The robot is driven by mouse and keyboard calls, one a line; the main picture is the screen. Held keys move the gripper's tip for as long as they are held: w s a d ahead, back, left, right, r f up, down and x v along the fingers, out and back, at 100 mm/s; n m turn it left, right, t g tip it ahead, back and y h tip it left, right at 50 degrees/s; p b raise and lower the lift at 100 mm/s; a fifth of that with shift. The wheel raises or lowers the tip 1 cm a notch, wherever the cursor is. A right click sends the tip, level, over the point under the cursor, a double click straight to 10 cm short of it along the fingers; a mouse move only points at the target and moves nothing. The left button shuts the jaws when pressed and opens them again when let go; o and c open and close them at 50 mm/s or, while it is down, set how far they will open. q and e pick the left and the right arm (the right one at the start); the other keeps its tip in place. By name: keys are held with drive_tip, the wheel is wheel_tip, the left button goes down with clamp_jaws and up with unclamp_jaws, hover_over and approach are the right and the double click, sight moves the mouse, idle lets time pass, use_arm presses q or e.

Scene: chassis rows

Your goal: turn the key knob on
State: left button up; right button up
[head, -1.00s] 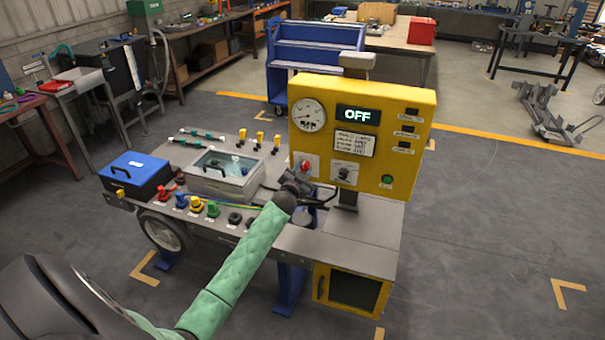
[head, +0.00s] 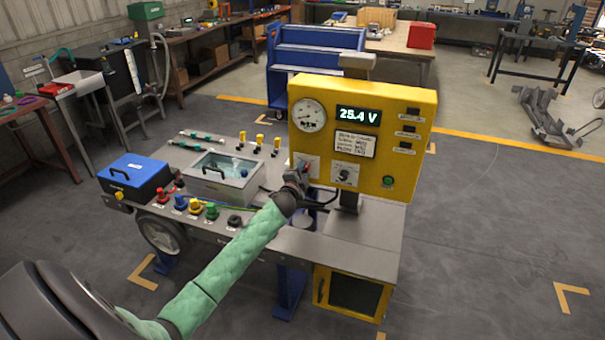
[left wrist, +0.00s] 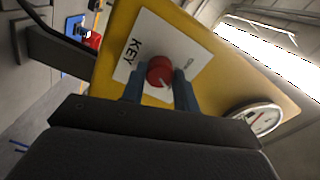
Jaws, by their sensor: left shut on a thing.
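The yellow panel (head: 410,140) stands upright on the grey bench, and its display (head: 358,115) reads 25.4 V. The red key knob (left wrist: 160,71) sits on a white plate marked KEY (left wrist: 136,58) in the left wrist view. My left gripper (left wrist: 160,84) is shut on the knob, one finger on each side of it. In the head view my left gripper (head: 297,178) is at the panel's lower left and covers most of the knob. My right gripper is not in view.
A second knob (head: 343,174) is on a white plate right of the key. A round gauge (head: 309,115) is above. A clear-lidded box (head: 222,172), a blue box (head: 134,176) and several coloured plugs stand on the bench to the left.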

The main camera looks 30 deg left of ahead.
use_arm(q)
drive_tip(key=shift+f, duration=0.1)
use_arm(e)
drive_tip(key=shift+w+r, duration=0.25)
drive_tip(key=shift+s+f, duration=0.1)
use_arm(q)
drive_tip(key=o, duration=1)
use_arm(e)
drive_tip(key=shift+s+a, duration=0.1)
use_arm(q)
drive_tip(key=shift+s, duration=0.15)
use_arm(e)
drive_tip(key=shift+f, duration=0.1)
use_arm(q)
drive_tip(key=shift+s+d, duration=0.1)
drive_tip(key=shift+s, duration=0.15)
drive_tip(key=shift+b+v, duration=1.3)
drive_tip(key=shift+v, duration=2.2)
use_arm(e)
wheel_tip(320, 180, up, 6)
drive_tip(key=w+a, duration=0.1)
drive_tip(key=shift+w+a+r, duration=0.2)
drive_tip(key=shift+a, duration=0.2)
